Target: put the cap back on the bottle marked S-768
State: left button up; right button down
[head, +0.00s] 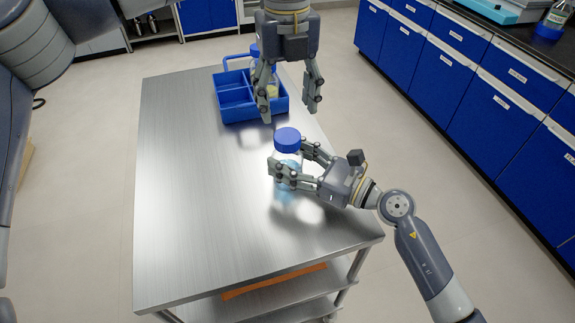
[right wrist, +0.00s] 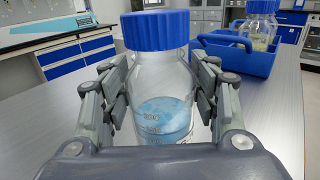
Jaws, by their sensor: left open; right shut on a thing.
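A clear glass bottle (right wrist: 160,80) with pale blue liquid stands upright between the fingers of my right gripper (head: 290,160), which is shut on its body. The blue cap (head: 287,140) sits on top of the bottle's neck; the cap also shows in the right wrist view (right wrist: 156,31). No S-768 marking is readable on this bottle. My left gripper (head: 288,104) is open and empty, pointing down above and beyond the cap, apart from it.
A blue divided caddy (head: 240,113) stands at the far end of the steel cart (head: 190,200), holding another blue-capped bottle (right wrist: 262,34) with yellowish contents. The cart's left and near areas are clear. Blue cabinets (head: 450,80) line the right side.

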aim_at(287, 135)
pick_arm(q)
jog(key=shift+f, duration=4)
jog(key=c, duration=1.1)
